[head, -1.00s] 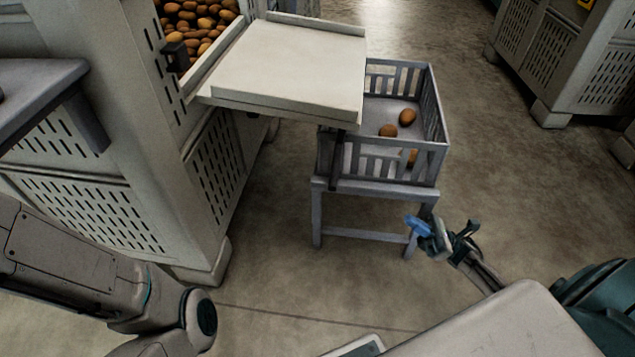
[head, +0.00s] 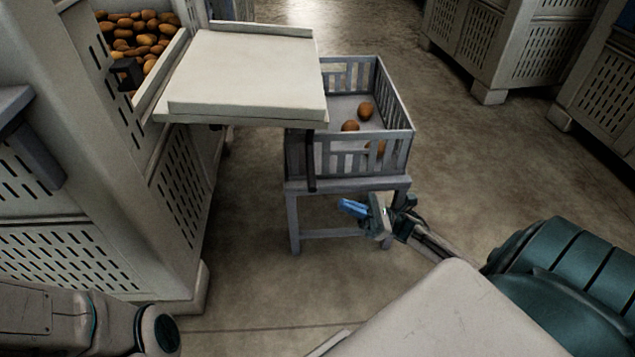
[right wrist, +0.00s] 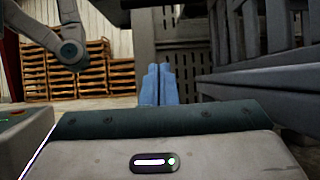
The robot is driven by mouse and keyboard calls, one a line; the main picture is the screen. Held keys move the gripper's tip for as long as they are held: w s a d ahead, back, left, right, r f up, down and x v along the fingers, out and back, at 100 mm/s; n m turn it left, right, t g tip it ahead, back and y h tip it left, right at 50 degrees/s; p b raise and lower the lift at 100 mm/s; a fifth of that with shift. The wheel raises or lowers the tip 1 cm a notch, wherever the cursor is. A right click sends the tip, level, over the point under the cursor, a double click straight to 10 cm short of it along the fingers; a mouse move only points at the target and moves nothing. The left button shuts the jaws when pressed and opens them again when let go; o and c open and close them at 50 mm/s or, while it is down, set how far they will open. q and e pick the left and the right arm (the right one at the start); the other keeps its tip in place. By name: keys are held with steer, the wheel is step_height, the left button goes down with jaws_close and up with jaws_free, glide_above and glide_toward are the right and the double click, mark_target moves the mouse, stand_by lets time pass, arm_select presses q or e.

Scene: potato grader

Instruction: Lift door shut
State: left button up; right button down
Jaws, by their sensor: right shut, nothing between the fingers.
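The door (head: 248,75) is a flat pale panel, folded out and lying about level from the side of the large potato bin (head: 187,200). Its outer end reaches over the left part of a grey slatted crate. My right gripper (head: 350,208) is below and in front of the door, close to the crate stand's front leg. Its blue fingers (right wrist: 157,84) are together and empty in the right wrist view, apart from the door. My left arm shows at the lower left, but its gripper is out of view.
The slatted crate (head: 400,150) on its stand holds a few potatoes (head: 365,111). More potatoes (head: 140,38) fill the bin opening behind the door. Other large bins stand at the upper right. Open floor (head: 480,150) lies right of the crate.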

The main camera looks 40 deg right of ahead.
steer(key=w+a+r+b, duration=0.3)
steer(key=a+r, duration=0.3)
steer(key=r, duration=0.3)
steer(key=shift+w+a+r, duration=0.2)
steer(key=shift+w, duration=0.2)
steer(key=shift+r, duration=0.1)
